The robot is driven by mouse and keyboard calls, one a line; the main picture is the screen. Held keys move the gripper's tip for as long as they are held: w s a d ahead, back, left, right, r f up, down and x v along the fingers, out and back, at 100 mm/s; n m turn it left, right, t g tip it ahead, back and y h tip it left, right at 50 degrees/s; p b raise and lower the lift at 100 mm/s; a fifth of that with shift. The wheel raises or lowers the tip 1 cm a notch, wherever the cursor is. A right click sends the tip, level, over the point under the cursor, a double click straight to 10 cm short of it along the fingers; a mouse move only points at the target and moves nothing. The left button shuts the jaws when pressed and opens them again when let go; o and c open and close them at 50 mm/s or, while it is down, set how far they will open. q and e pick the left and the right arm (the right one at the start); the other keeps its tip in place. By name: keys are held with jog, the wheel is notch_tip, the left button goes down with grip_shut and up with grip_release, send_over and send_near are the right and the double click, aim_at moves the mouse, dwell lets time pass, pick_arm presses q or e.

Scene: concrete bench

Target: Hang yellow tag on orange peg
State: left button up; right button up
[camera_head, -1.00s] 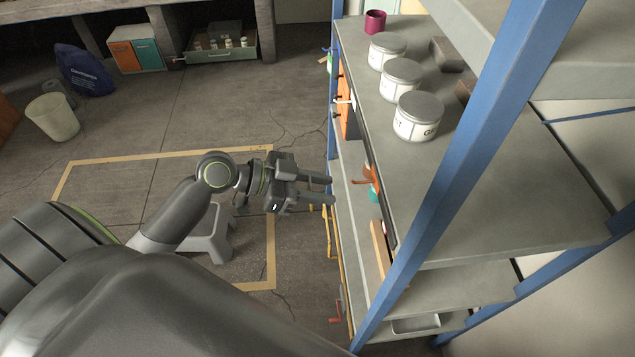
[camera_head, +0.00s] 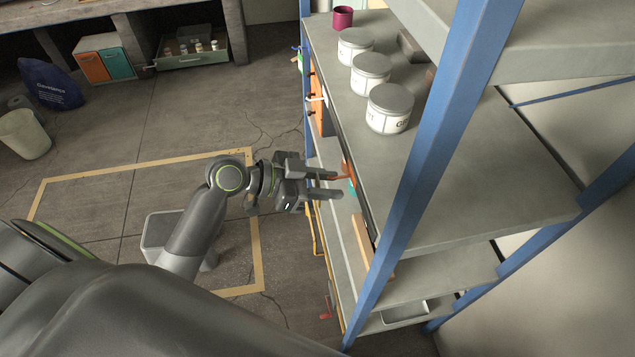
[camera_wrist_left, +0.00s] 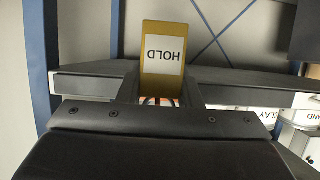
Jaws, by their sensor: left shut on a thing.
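The yellow tag (camera_wrist_left: 175,31) has a white label reading HOLD, upside down in the left wrist view. My left gripper (camera_wrist_left: 160,95) is shut on it at the tag's lower end in that picture. In the head view, my left gripper (camera_head: 337,184) points right at the front edge of the shelf, and I cannot make out the tag there. The orange peg (camera_head: 343,177) sticks out from the shelf's front edge, right by the fingertips. I cannot tell whether the gripper or tag touches it. My right gripper is not in view.
A teal thing (camera_head: 351,189) sits just below the orange peg. Blue posts (camera_head: 425,150) frame the shelf. White jars (camera_head: 390,107) and a purple cup (camera_head: 343,17) stand on the top board. A grey stool (camera_head: 160,233) stands on the floor under my arm.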

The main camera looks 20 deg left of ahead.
pick_arm(q)
jog(key=shift+r+b+x, duration=0.2)
jog(key=shift+b+x, duration=0.1)
jog(key=shift+x, duration=0.8)
jog(key=shift+r+b+x, duration=0.15)
jog(key=shift+b+x, duration=0.1)
jog(key=shift+x, duration=0.85)
jog(key=shift+w+d, duration=0.1)
jog(key=o, duration=1)
